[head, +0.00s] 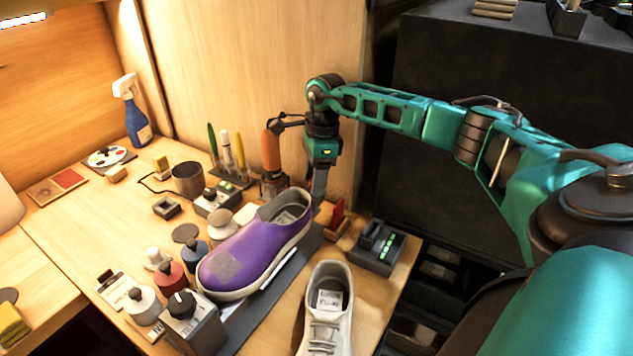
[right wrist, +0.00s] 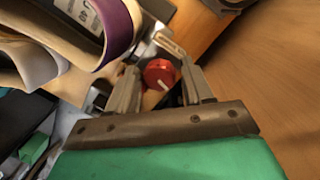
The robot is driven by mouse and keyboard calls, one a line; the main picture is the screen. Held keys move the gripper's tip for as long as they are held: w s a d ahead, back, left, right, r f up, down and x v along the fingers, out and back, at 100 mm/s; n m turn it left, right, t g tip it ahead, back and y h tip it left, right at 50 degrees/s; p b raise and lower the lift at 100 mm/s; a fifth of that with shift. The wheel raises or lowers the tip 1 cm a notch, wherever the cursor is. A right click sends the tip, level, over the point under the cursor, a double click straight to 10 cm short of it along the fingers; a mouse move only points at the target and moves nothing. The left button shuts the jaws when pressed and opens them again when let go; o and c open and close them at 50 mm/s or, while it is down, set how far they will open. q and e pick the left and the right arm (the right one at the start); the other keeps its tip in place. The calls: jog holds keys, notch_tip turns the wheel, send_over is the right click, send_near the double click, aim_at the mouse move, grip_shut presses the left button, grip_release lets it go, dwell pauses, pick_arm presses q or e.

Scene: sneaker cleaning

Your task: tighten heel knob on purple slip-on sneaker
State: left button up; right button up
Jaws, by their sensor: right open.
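The purple slip-on sneaker (head: 250,245) lies on a dark stand, its toe toward the lower left and its heel at the upper right. In the head view my right gripper (head: 318,192) points down just behind the heel. In the right wrist view the purple sneaker's collar (right wrist: 122,28) shows at upper left. A round red knob (right wrist: 158,72) with a pale pointer line sits between the two open fingers of my right gripper (right wrist: 160,80). I cannot tell whether either finger touches it. The heel knob is hidden in the head view. My left gripper is out of view.
A white sneaker (head: 328,308) stands right of the stand. A black knob (head: 180,303) on a grey block is by the toe. An orange-handled tool (head: 270,150) stands close left of my right gripper. A dark device (head: 377,247) sits at the right table edge.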

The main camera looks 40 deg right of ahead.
jog(key=n, duration=0.3)
jog(key=n+h, duration=0.1)
jog(key=n, duration=0.1)
jog(key=shift+a+f+n+b, duration=0.1)
jog(key=shift+a+n+b, duration=0.1)
jog(key=shift+n+b, duration=0.2)
jog(key=n+h, duration=0.1)
jog(key=n, duration=0.5)
jog(key=shift+d+n, duration=0.1)
jog(key=shift+n, duration=0.3)
jog(key=c, duration=0.8)
jog(key=shift+r+m, duration=0.2)
jog(key=shift+m, duration=0.6)
jog(key=shift+w+f+m+p, duration=0.1)
jog(key=shift+m+p, duration=0.2)
jog(key=shift+m, duration=0.3)
jog(key=o, duration=0.8)
